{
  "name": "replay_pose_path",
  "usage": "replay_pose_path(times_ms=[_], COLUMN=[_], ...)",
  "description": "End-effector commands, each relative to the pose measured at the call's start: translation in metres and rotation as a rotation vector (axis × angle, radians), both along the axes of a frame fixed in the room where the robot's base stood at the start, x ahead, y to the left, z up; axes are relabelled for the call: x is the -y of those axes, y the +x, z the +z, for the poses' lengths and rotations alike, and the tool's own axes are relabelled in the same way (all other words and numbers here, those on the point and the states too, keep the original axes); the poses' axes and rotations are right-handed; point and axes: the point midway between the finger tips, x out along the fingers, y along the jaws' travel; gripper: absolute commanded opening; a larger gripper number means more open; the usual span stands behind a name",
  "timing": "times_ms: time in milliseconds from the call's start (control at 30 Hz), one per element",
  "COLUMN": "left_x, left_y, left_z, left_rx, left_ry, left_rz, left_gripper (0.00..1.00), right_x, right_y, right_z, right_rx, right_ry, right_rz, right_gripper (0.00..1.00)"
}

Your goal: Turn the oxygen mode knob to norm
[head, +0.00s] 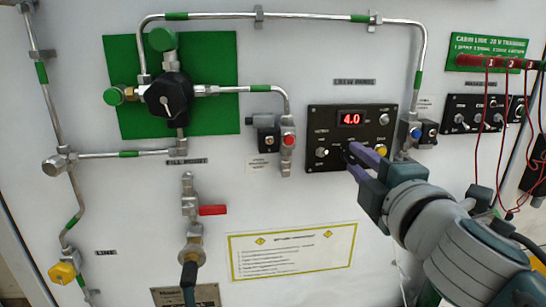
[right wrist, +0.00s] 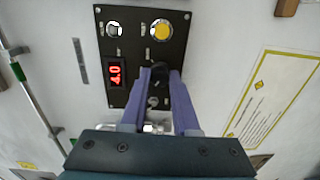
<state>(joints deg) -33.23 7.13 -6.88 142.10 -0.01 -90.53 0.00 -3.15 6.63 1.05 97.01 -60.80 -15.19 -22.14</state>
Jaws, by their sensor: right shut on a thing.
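The crew panel (head: 318,117) is a black plate with a red display reading 4.0. It also shows in the right wrist view (right wrist: 175,45). A black knob (right wrist: 159,70) sits low in the middle of the panel. My right gripper (head: 357,158) reaches in from the right with its purple fingers at the panel. In the right wrist view the fingers (right wrist: 159,78) are shut on the black knob, one on each side. The fingers hide much of the knob, and its label and pointer cannot be read. My left gripper is not in view.
A yellow button (head: 382,151) is just right of the fingertips on the panel. A small switch (head: 321,152) is to the left. A valve block (head: 411,133) on a pipe stands right of the panel. Red cables (head: 487,90) hang farther right.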

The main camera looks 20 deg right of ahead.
Motion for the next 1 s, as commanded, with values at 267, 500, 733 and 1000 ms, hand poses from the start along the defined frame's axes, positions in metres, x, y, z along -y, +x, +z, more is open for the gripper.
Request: replay_pose_path(times_ms=[267, 500, 733, 1000], left_x=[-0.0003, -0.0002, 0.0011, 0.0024], left_y=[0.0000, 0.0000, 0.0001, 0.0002], left_z=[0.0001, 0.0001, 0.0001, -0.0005], left_rx=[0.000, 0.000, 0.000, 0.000], left_ry=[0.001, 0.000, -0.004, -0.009], left_rz=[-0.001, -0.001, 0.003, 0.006], left_gripper=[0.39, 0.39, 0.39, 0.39], right_x=[-0.0003, -0.0003, -0.0002, -0.0022], right_y=[0.0002, 0.0001, 0.0001, -0.0072], right_z=[0.0008, 0.0007, 0.0003, -0.0007], right_rx=[0.000, 0.001, 0.000, -0.002], right_ry=[-0.006, -0.005, -0.004, -0.003], right_rz=[0.001, 0.001, 0.000, 0.001], right_gripper=[0.00, 0.42, 0.59, 0.59])
